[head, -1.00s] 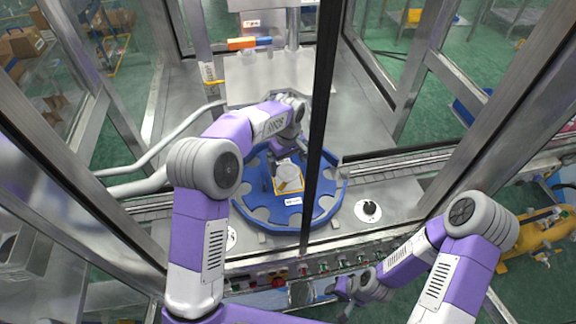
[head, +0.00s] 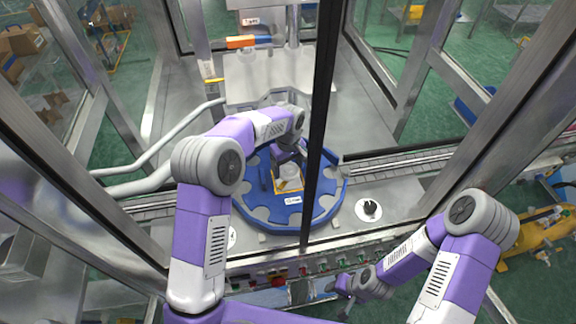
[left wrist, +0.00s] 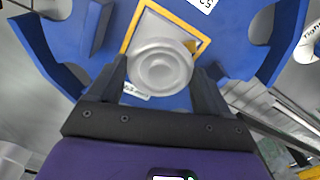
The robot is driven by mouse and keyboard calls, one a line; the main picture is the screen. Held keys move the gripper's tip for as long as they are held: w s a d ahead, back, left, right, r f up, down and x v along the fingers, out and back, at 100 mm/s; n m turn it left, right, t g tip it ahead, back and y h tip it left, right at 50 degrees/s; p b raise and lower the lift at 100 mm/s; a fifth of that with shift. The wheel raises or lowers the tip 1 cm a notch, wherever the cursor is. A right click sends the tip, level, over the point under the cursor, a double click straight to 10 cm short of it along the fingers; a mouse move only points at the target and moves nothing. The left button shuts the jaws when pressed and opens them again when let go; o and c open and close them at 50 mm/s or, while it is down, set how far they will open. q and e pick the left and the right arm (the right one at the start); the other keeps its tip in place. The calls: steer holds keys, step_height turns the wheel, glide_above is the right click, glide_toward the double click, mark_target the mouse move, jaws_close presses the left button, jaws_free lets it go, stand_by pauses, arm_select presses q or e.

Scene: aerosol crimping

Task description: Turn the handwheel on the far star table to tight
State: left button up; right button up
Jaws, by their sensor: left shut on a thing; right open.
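The blue star table (head: 327,203) stands inside the machine frame, round with scalloped pockets. At its middle is a yellow-edged plate with the round silver handwheel (left wrist: 160,66), seen from above in the left wrist view. My left gripper (head: 288,164) points down at the hub from above. Its two dark fingers are closed on opposite sides of the handwheel. In the head view, my wrist hides part of the handwheel. A "Tight" label (left wrist: 312,34) shows at the right edge of the left wrist view. My right gripper (head: 340,291) is open and empty by the front panel.
A dark upright post (head: 319,120) crosses in front of the star table. A black knob (head: 368,209) sits on the deck right of it. Bent grey pipes (head: 150,155) run along the left. Glass walls and metal posts enclose the machine.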

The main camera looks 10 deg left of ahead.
mark_target(288, 169)
arm_select(q)
steer(key=m, duration=0.4)
steer(key=shift+r+m, duration=0.1)
steer(key=shift+m, duration=0.2)
steer(key=m+p, duration=0.1)
steer(key=m, duration=0.3)
steer(key=shift+m, duration=0.3)
stand_by(0.4)
steer(key=o, duration=1)
step_height(288, 169, up, 8)
steer(key=shift+f, duration=0.2)
